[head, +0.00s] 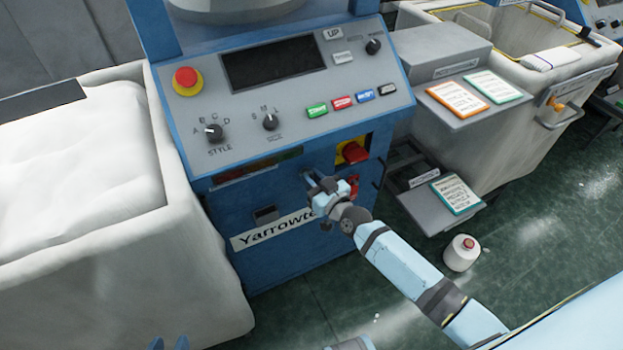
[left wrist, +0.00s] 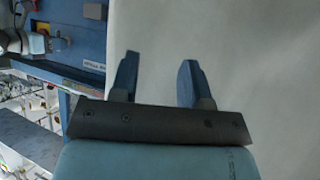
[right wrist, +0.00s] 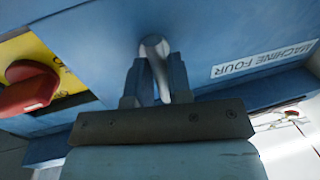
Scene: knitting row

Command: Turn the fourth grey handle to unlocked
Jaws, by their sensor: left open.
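The grey handle (right wrist: 154,48) is on the blue front of the machine (right wrist: 215,30). Beside it in the right wrist view is a label reading "MACHINE FOUR" (right wrist: 265,60), seen upside down. My right gripper (right wrist: 155,75) has one finger on each side of the handle's lever and looks shut on it. In the head view my right gripper (head: 322,183) is against the front panel above the "Yarrow" nameplate (head: 272,231) and hides most of the handle. My left gripper (left wrist: 157,62) is open and empty; its fingertips (head: 169,343) show at the head view's bottom edge.
A red rotary switch on a yellow plate (head: 352,152) is just above my right gripper; it also shows in the right wrist view (right wrist: 30,88). A white bin (head: 200,270) stands left. A yarn cone (head: 462,252) stands on the green floor at right.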

